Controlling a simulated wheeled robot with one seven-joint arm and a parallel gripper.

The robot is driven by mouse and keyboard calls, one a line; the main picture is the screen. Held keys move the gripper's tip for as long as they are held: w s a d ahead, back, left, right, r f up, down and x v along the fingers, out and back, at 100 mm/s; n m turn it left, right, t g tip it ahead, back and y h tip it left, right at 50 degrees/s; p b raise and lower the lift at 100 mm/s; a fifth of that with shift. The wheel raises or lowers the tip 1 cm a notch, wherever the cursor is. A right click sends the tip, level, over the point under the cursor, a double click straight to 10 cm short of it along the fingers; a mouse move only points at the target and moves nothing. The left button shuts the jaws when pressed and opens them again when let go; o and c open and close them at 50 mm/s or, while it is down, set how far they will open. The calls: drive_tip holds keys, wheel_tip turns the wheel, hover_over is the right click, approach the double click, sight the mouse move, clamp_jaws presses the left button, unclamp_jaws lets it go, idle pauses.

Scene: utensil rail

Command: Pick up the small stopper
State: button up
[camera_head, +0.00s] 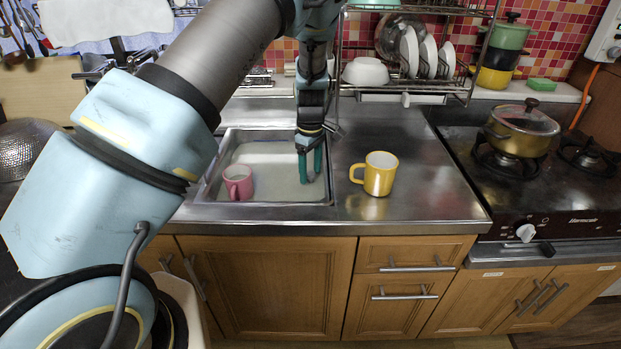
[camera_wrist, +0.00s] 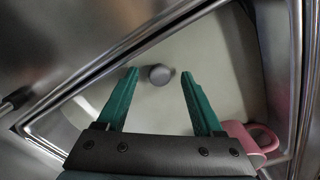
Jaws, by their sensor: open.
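The small stopper (camera_wrist: 159,75) is a round grey piece on the pale floor of the sink. In the wrist view it lies just beyond my fingertips and roughly midway between them. In the head view I cannot pick it out clearly near the fingers. My gripper (camera_head: 311,178) points down into the right part of the sink (camera_head: 222,200). Its two green fingers are spread apart with nothing between them, as the wrist view (camera_wrist: 157,82) also shows.
A pink mug (camera_head: 238,182) stands in the sink's left part, near the right finger in the wrist view (camera_wrist: 250,140). A yellow mug (camera_head: 380,174) stands on the steel counter right of the sink. A dish rack (camera_head: 404,98) with bowls and plates is behind. The sink walls surround my gripper.

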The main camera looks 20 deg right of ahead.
drive_tip(key=shift+f, duration=0.95)
clamp_jaws()
